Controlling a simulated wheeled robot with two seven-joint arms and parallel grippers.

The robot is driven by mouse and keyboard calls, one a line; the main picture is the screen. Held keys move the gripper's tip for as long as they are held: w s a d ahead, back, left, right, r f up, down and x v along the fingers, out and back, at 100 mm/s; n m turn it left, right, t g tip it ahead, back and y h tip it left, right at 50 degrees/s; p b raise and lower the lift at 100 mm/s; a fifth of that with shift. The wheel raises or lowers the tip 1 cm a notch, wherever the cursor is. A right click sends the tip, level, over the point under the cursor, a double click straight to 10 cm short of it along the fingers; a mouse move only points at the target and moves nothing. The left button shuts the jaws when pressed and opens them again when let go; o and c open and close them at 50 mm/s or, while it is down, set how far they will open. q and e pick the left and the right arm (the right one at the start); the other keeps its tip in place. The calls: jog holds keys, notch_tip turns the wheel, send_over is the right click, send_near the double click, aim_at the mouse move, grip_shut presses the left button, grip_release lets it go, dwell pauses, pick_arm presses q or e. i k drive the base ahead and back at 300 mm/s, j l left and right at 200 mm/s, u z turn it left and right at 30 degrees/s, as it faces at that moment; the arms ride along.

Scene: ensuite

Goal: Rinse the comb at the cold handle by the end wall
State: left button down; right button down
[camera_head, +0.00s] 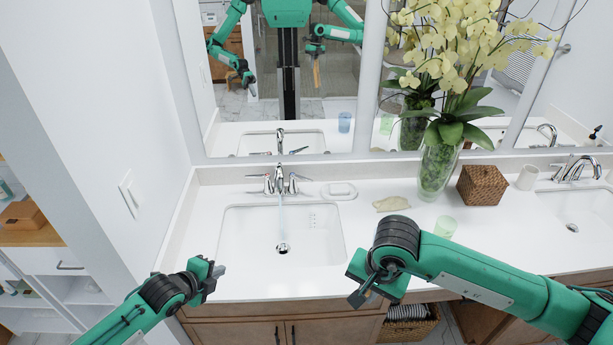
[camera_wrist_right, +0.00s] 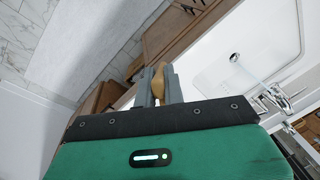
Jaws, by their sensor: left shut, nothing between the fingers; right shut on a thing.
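The near basin (camera_head: 235,240) by the left wall has a chrome faucet (camera_head: 280,182) with a handle on each side. The handle on the wall side (camera_head: 262,184) is left of the spout. A thin pale-blue stream of water (camera_head: 281,218) falls from the spout toward the drain. My right gripper (camera_head: 358,290) is shut over the counter's front edge, right of the basin. The right wrist view shows a tan comb (camera_wrist_right: 157,80) between its fingers; its teeth cannot be made out. My left gripper (camera_head: 216,271) is shut and empty at the basin's front left.
A soap dish (camera_head: 339,191), a tan bar-like item (camera_head: 391,204), a pale green cup (camera_head: 445,227), an orchid vase (camera_head: 436,170) and a woven box (camera_head: 482,185) stand to the right. The mirror is behind the faucet. The left wall (camera_head: 145,130) is close beside the basin.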

aim_at(292, 175)
jog(key=i+l, duration=0.95)
jog(key=i, duration=0.2)
